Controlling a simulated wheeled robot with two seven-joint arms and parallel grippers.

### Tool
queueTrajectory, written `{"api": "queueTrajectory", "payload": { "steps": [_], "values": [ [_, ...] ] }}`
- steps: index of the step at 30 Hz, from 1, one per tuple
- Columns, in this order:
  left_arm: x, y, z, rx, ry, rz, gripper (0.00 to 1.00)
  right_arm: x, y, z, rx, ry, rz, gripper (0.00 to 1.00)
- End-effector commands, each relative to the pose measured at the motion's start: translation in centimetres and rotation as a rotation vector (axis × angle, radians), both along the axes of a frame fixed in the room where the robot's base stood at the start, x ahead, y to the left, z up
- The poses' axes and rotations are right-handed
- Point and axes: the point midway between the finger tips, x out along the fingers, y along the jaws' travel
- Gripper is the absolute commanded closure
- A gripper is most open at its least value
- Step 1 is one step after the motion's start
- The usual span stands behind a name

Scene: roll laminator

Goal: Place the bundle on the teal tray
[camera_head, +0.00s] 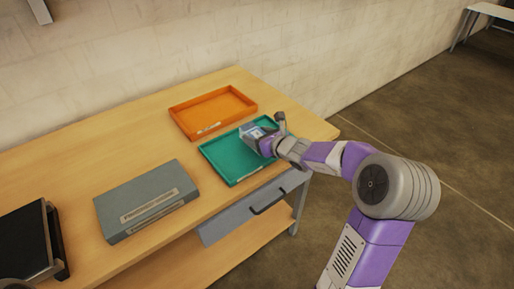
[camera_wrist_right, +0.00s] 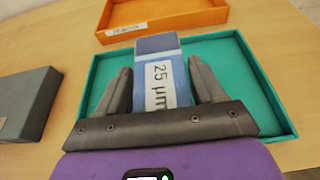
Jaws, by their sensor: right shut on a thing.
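The bundle (camera_wrist_right: 162,85) is a blue block with a white label reading "25 µm". My right gripper (camera_head: 268,141) is shut on it, with one finger on each side in the right wrist view. In the head view the bundle (camera_head: 250,132) is over the far right part of the teal tray (camera_head: 232,170), partly hidden by the gripper. I cannot tell whether it touches the tray floor. The tray has a low rim and also shows around the bundle in the right wrist view (camera_wrist_right: 262,98). My left gripper is not in view.
An orange tray (camera_head: 213,109) with a label lies just behind the teal one. A grey labelled box (camera_head: 146,199) sits to the left, and a black-topped device (camera_head: 27,243) stands at the far left. A drawer (camera_head: 250,208) is under the table's front edge. The wall is behind.

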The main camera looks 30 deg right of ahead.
Motion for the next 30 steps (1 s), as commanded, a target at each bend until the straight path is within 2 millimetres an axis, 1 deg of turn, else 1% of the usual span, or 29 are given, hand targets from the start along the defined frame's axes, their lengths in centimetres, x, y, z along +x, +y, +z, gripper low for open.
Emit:
{"api": "queueTrajectory", "payload": {
  "steps": [1,3,6,15,20,21,25,30],
  "values": [
    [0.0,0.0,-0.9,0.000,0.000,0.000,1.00,0.0,0.0,-1.4,0.002,0.002,0.000,0.72],
    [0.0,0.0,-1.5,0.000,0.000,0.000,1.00,0.0,0.0,-2.7,0.003,0.003,0.000,0.72],
    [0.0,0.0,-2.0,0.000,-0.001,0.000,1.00,0.0,0.0,-3.7,0.001,0.001,0.000,0.72],
    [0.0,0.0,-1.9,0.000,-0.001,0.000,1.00,0.0,0.0,-3.7,-0.001,-0.001,-0.001,0.72],
    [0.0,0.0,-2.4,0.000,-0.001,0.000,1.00,0.0,0.0,-4.2,-0.002,-0.001,0.001,0.72],
    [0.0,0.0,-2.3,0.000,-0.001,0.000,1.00,0.0,0.0,-4.1,-0.001,0.002,0.000,0.26],
    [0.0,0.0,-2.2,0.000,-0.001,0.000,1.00,0.0,0.0,-4.1,0.000,0.002,-0.001,0.07],
    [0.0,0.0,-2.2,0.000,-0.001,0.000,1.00,0.0,0.0,-4.1,0.000,0.002,-0.001,0.07]
  ]
}}
